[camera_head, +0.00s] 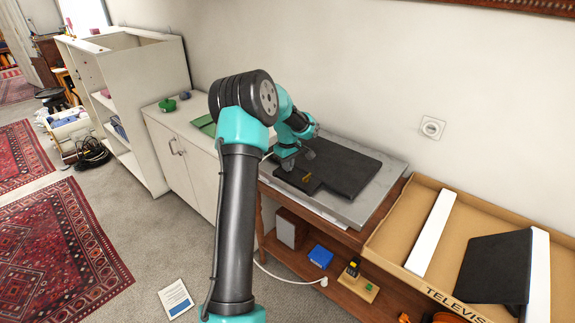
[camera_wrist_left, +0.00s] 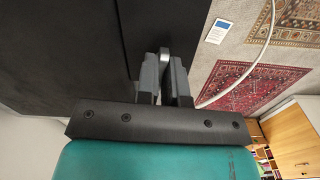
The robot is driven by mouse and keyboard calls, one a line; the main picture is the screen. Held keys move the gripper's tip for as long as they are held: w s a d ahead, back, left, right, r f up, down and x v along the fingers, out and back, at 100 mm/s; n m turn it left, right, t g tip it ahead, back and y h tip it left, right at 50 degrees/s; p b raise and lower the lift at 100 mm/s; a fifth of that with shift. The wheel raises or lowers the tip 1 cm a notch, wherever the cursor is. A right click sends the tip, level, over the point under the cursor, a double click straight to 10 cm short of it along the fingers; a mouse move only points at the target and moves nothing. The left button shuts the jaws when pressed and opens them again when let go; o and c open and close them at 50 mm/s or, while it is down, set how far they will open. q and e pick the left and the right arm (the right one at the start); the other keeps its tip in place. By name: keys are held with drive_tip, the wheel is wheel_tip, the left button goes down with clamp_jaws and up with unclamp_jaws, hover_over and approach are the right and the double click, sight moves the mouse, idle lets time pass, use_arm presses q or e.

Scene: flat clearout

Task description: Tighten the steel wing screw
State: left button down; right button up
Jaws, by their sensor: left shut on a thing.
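My left arm reaches from the bottom of the head view to a dark flat panel (camera_head: 345,168) lying on a grey slab. My left gripper (camera_head: 290,160) is at the panel's left end, partly hidden by its own wrist. In the left wrist view the left gripper (camera_wrist_left: 165,75) is shut on the small grey steel wing screw (camera_wrist_left: 165,56), beside the edge of the dark panel (camera_wrist_left: 75,55). Only the screw's tip shows between the fingers. I cannot tell how far it is screwed in. My right gripper is in neither view.
A grey slab (camera_head: 384,188) lies on a wooden shelf table (camera_head: 358,238). A small yellow item (camera_head: 306,178) lies on the panel. An open cardboard box (camera_head: 397,225) stands at the right. A white cabinet (camera_head: 182,165) is at the left, and a cable hangs in front of the table.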

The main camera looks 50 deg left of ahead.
use_arm(q)
drive_tip(key=shift+m, duration=0.3)
drive_tip(key=m, duration=0.7)
drive_tip(key=shift+m, duration=0.4)
drive_tip(key=m, duration=0.4)
drive_tip(key=shift+m, duration=2)
drive_tip(key=c, duration=1.2)
unclamp_jaws()
drive_tip(key=shift+c, duration=0.2)
drive_tip(key=shift+r, duration=0.1)
